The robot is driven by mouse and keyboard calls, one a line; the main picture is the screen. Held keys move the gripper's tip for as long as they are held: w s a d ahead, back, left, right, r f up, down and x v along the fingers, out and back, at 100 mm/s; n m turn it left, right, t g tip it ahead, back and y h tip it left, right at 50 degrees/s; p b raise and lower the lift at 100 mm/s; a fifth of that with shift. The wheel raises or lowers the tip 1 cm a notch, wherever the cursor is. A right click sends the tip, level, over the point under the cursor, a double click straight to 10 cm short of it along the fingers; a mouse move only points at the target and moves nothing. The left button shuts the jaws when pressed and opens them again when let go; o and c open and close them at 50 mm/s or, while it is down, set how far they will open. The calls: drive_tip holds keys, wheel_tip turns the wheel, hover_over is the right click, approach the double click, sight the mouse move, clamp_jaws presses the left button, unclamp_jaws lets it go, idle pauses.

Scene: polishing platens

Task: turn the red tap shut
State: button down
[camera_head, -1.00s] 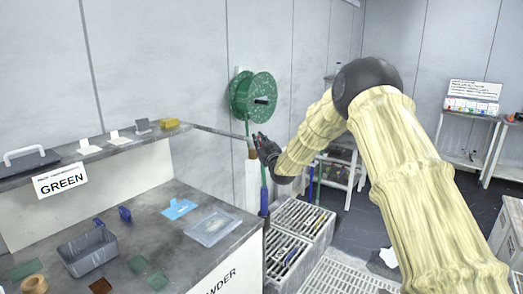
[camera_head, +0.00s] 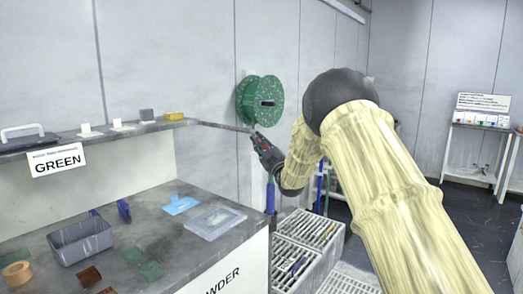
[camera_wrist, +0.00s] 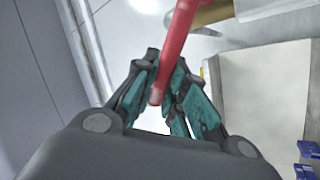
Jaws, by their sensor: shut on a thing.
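The red tap shows in the wrist view as a red bar (camera_wrist: 177,45), running from the top edge down between my fingers. My gripper (camera_wrist: 165,92) is closed around it, with teal pads on both sides. In the head view my gripper (camera_head: 258,139) is at the wall just below the green hose reel (camera_head: 260,101). A small bit of red shows at my fingers there; most of the tap is hidden by my gripper. I cannot tell how far the tap is turned.
A grey bench with a grey bin (camera_head: 82,242) and a clear-lidded box (camera_head: 215,222) stands at left. A shelf with a GREEN sign (camera_head: 57,160) runs above it towards the reel. Slatted grey crates (camera_head: 310,232) stand on the floor below my arm.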

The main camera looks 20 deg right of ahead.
drive_tip(key=f+n+g+y+b, duration=0.1)
drive_tip(key=n+y+b, duration=0.1)
drive_tip(key=n+b, duration=0.1)
drive_tip(key=f+n+g+y+b, duration=0.1)
drive_tip(key=f+n+y+b, duration=0.1)
drive_tip(key=n+y+b, duration=0.1)
drive_tip(key=s+a+f+n+y+b, duration=0.1)
drive_tip(key=f+n+y+b, duration=0.1)
drive_tip(key=n+b, duration=0.3)
drive_tip(key=shift+a+f+n+g+y, duration=0.1)
drive_tip(key=shift+n+g+y, duration=0.35)
drive_tip(key=shift+y, duration=0.25)
drive_tip(key=shift+n, duration=0.35)
drive_tip(key=c, duration=1.5)
unclamp_jaws()
drive_tip(key=shift+o, duration=0.2)
drive_tip(key=v, duration=1.2)
drive_tip(key=shift+w, duration=0.1)
